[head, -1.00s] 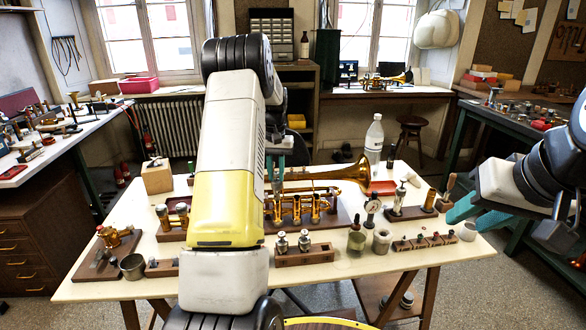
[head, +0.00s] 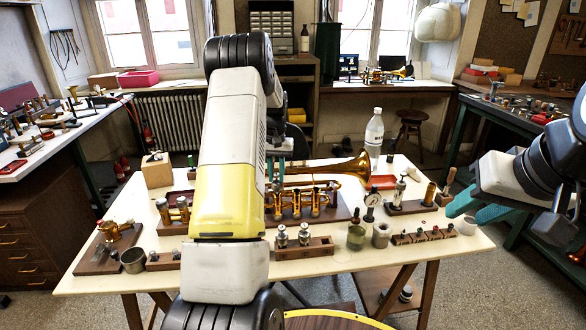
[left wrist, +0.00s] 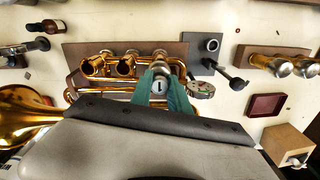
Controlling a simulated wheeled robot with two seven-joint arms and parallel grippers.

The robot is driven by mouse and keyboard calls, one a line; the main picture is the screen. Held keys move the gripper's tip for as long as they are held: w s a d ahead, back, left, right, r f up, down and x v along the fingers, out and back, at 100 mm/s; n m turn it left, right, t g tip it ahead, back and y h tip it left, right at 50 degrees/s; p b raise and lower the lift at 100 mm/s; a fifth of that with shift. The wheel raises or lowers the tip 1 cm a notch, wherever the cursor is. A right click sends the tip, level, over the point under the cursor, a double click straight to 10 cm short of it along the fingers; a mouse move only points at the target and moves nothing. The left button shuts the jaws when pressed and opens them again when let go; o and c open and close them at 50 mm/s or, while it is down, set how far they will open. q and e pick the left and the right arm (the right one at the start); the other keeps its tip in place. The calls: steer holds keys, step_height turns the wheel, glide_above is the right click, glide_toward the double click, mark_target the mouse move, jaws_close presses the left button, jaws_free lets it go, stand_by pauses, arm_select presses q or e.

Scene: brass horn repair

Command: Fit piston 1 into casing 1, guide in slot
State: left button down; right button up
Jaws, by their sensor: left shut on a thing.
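My left gripper (left wrist: 162,88) is shut on piston 1 (left wrist: 159,87), whose round pale top bears a "1". In the head view my left gripper (head: 275,173) is over the trumpet, partly behind my own arm. The brass trumpet (head: 345,169) lies on a wooden board, bell to the right. In the left wrist view two open casings (left wrist: 95,66) show to the left of the piston. The casing beneath the piston, its slot and the piston's guide are hidden, so I cannot tell how deep the piston sits. My right gripper (head: 476,208) has its teal fingers apart and looks empty, by the right table edge.
A wooden block with two silver-topped parts (head: 293,242) stands in front of the trumpet. A wooden box (head: 157,172) is at the back left.

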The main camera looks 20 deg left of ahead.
arm_select(q)
steer(key=shift+f, duration=0.95)
steer(key=c, duration=1.2)
jaws_free()
steer(key=shift+o, duration=0.2)
steer(key=shift+r, duration=3.95)
